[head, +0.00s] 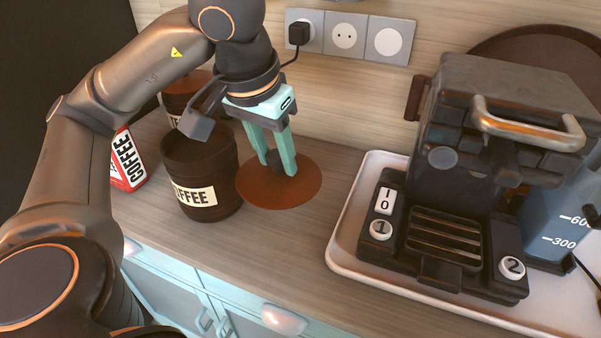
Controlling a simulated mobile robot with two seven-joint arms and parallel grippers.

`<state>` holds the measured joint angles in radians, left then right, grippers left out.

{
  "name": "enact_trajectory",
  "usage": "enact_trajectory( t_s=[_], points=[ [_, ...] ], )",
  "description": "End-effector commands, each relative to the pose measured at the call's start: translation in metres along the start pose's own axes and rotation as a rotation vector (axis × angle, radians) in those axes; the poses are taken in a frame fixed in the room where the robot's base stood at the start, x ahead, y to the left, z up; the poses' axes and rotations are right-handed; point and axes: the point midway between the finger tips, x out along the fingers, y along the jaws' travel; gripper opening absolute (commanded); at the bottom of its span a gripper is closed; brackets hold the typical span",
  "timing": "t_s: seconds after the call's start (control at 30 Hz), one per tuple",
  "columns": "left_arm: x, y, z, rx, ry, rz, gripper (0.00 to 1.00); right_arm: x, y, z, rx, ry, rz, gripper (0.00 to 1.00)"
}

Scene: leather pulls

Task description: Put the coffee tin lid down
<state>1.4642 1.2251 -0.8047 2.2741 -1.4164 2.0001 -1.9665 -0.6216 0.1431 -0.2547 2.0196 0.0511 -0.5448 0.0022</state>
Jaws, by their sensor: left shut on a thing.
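The coffee tin lid (279,191) is a flat round brown disc with a dark knob (273,159). It is at the counter just right of the coffee tin; whether it touches the wood I cannot tell. My left gripper (280,162) points down over it, its teal fingers shut on the lid's knob. The coffee tin (200,178) is dark, with a cream COFFEE label, and stands upright with its top open. My right gripper is not in view.
A second dark tin (184,92) stands behind, partly hidden by my arm. A red and white coffee packet (126,160) is at left. A coffee machine (470,150) sits on a white tray (343,235) at right. The counter (270,240) in front is clear.

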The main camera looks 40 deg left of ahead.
Motion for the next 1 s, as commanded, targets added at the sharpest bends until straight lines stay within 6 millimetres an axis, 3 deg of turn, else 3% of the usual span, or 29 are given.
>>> enact_trajectory(
  t_s=[0.17,0.4,0.57,0.8,1.0],
  points=[
    [0.031,-0.024,-0.032,-0.007,-0.004,-0.001,0.0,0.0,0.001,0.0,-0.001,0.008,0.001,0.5],
    [0.077,-0.04,-0.048,-0.001,-0.001,-0.001,0.0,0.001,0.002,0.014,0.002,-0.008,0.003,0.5],
    [0.087,-0.043,-0.052,0.0,0.0,0.001,0.0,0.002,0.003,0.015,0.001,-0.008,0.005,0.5],
    [0.12,-0.048,-0.05,0.002,-0.001,0.0,0.0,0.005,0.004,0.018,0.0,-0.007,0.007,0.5],
    [0.127,-0.047,-0.048,0.001,0.002,0.001,0.0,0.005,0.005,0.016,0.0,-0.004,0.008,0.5]
  ],
)
